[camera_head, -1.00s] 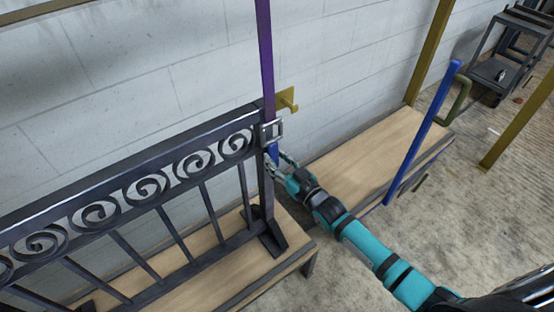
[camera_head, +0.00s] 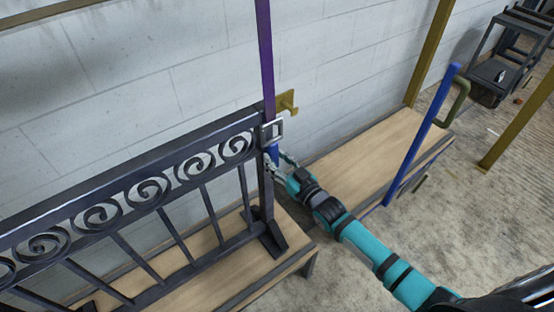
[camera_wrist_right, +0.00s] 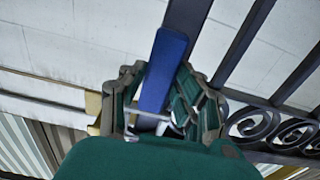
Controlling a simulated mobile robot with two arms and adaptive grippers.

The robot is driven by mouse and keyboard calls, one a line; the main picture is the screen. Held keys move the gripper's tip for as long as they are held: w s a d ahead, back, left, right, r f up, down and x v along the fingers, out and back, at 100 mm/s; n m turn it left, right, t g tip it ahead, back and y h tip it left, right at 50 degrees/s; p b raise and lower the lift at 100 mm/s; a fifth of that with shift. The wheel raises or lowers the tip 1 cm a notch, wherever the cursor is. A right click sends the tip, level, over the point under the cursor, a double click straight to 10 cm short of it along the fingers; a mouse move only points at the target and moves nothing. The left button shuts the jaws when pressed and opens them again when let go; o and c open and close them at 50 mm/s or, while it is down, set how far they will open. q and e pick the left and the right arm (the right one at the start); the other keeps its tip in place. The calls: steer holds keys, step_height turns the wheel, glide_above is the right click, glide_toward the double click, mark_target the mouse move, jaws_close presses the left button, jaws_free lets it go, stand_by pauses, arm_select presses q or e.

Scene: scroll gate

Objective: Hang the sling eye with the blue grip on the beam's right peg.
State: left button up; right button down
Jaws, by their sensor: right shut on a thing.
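A purple sling strap (camera_head: 266,60) runs down from above the picture to a square metal eye (camera_head: 271,132) at the gate's right end post. The blue grip (camera_head: 272,154) is just below the eye. My right gripper (camera_head: 276,163) is shut on the blue grip, which shows between its fingers in the right wrist view (camera_wrist_right: 164,70). A yellow bracket with a short peg (camera_head: 288,101) is just above and right of the eye; I cannot tell whether this is the beam's right peg. My left gripper is out of view.
The dark scroll gate (camera_head: 130,190) stands on a wooden bench (camera_head: 210,262) at left. A second bench (camera_head: 370,155) is at right, with a blue post (camera_head: 422,135) and green handle (camera_head: 459,103). Yellow posts (camera_head: 430,50) and a dark cart (camera_head: 505,65) are farther right.

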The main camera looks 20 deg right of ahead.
steer(key=shift+r+p, duration=0.3)
steer(key=shift+r, duration=0.15)
steer(key=shift+s, duration=0.1)
steer(key=shift+s+d, duration=0.1)
steer(key=shift+s, duration=0.1)
steer(key=p+v, duration=0.3)
steer(key=v, duration=0.3)
steer(key=shift+s+p, duration=0.15)
steer(key=shift+p, duration=0.2)
steer(key=shift+d, duration=0.1)
steer(key=c, duration=0.9)
jaws_free()
steer(key=shift+f, duration=0.1)
